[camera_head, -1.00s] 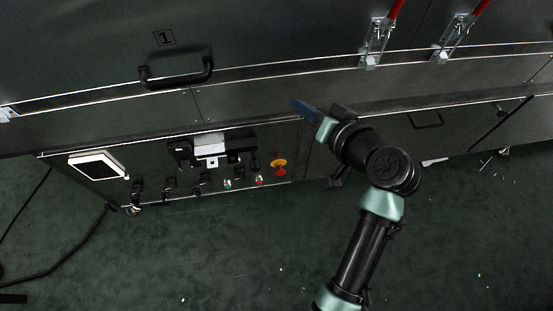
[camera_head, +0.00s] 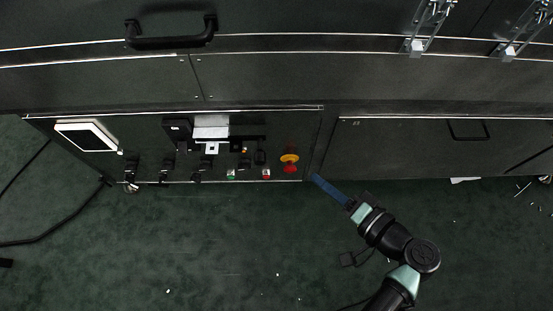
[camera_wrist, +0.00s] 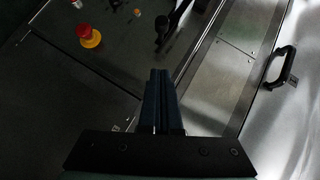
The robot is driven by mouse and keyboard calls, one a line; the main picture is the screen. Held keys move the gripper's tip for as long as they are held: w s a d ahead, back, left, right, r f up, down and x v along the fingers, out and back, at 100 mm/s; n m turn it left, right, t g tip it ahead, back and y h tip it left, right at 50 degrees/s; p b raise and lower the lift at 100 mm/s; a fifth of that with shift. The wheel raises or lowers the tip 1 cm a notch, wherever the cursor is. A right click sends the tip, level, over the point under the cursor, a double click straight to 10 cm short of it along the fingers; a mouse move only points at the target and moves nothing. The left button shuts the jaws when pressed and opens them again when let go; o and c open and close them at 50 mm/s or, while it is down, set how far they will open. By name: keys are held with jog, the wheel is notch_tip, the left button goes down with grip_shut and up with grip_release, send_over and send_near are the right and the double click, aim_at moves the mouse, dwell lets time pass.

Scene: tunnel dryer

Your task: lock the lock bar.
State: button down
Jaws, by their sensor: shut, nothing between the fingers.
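My gripper (camera_head: 315,178) has its blue fingers together and empty. It is in front of the machine's lower edge, right of the control panel and just below right of the red and yellow emergency stop (camera_head: 289,162). In the wrist view the closed fingers (camera_wrist: 160,78) point toward the machine's front. A black bar-like fitting (camera_head: 245,132) with a white-grey block (camera_head: 211,127) is on the control panel; I cannot tell whether it is the lock bar. Two metal toggle latches (camera_head: 425,30) (camera_head: 517,35) are at the upper right, apart from my gripper. Their upper ends are cut off.
A black handle (camera_head: 171,38) is on the upper cover; a handle also shows in the wrist view (camera_wrist: 281,68). Green floor (camera_head: 230,250) in front is mostly clear, with a cable (camera_head: 40,240) at left.

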jog(key=s+a+f+b+x, duration=0.1)
jog(key=b+x, duration=0.3)
jog(key=x, duration=0.9)
jog(key=shift+s+a, duration=0.35)
jog(key=shift+s, duration=0.15)
jog(key=shift+r, duration=0.1)
jog(key=a+p, duration=0.1)
jog(key=a, duration=0.5)
jog(key=shift+a, duration=0.4)
